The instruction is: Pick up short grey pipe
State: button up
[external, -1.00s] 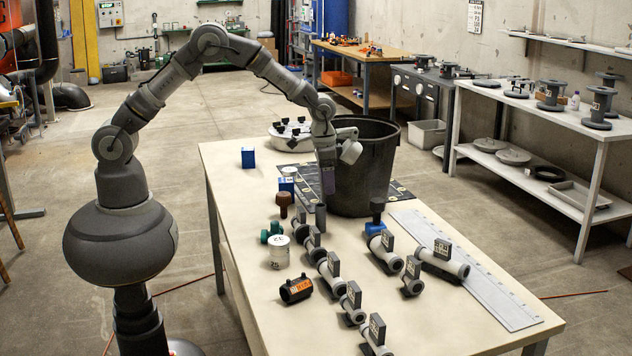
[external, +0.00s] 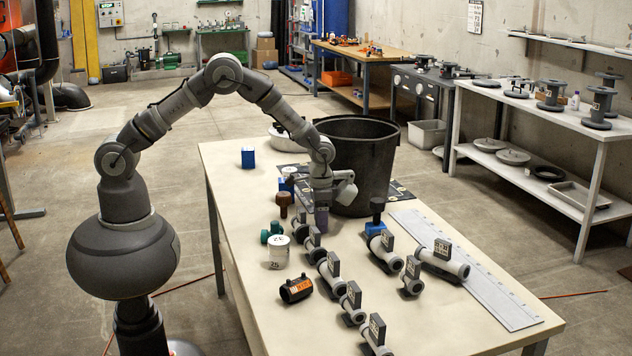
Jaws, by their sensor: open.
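My gripper (external: 321,222) points straight down over the table, low near the front of the black bin. Its jaws are open. In the earlier frame a short upright grey pipe stood at this spot; the gripper now covers it, and I cannot tell whether the jaws are around it or touching it. Just in front is a row of grey pipe fittings with dark tags, the nearest of them a small fitting (external: 313,241) close to my fingertips.
A large black bin (external: 358,165) stands right behind the gripper. More tagged grey pipes (external: 443,262) and a long ruler (external: 480,285) are at right. The far-left tabletop is mostly clear.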

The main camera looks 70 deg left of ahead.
jog(key=c, duration=1.1)
jog(key=shift+r, duration=0.15)
